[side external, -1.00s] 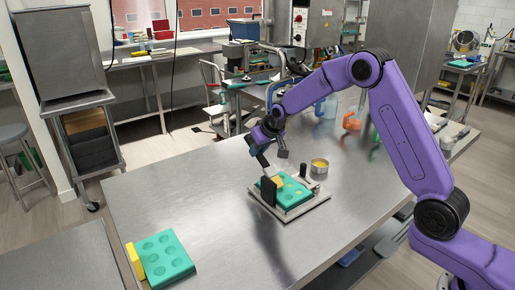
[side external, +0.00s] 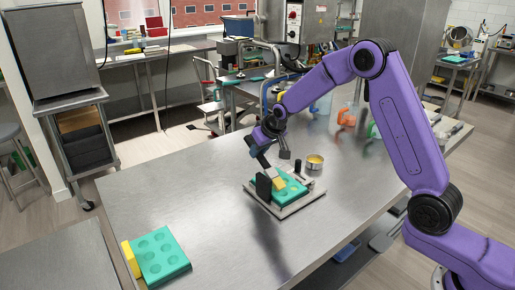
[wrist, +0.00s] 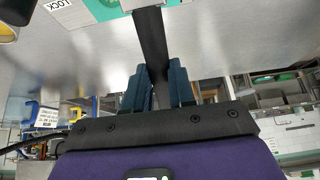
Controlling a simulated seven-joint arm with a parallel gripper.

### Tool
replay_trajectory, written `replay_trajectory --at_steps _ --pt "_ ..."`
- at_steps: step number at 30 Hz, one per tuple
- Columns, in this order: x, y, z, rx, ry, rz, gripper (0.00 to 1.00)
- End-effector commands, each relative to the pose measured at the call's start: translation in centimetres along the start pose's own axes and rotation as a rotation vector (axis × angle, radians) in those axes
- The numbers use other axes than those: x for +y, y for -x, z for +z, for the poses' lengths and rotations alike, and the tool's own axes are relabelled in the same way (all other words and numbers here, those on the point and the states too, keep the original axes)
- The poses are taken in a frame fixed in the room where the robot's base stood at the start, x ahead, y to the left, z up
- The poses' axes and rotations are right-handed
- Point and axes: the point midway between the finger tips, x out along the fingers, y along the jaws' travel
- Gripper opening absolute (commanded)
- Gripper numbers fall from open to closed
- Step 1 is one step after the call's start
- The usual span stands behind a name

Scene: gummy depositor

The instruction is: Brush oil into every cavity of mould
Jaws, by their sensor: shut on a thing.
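My gripper (side external: 273,154) is shut on the dark handle of a brush (wrist: 151,45). In the side view the handle slants down from the gripper to the yellow brush head (side external: 278,184), which is over the left part of the teal mould (side external: 293,194). I cannot tell whether it touches the mould or which cavity it is at. The mould lies in a metal fixture (side external: 285,214) with black posts; part of its top is hidden by the brush and a post. A small round tin (side external: 315,161) with yellow content stands just behind the fixture.
A second teal mould (side external: 161,256) with a yellow piece (side external: 131,259) along its left side lies at the table's front left. The steel table (side external: 205,200) is clear between them. Jugs (side external: 346,117) stand towards the back right. A LOCK label (wrist: 57,5) shows in the wrist view.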

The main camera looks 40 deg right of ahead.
Motion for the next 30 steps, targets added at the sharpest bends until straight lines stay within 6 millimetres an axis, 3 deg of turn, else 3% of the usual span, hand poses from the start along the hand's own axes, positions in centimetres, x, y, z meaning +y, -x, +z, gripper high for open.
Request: replay_trajectory --at_steps 30 --pt "0.1 1.4 2.0 0.005 0.0 0.0 0.0"
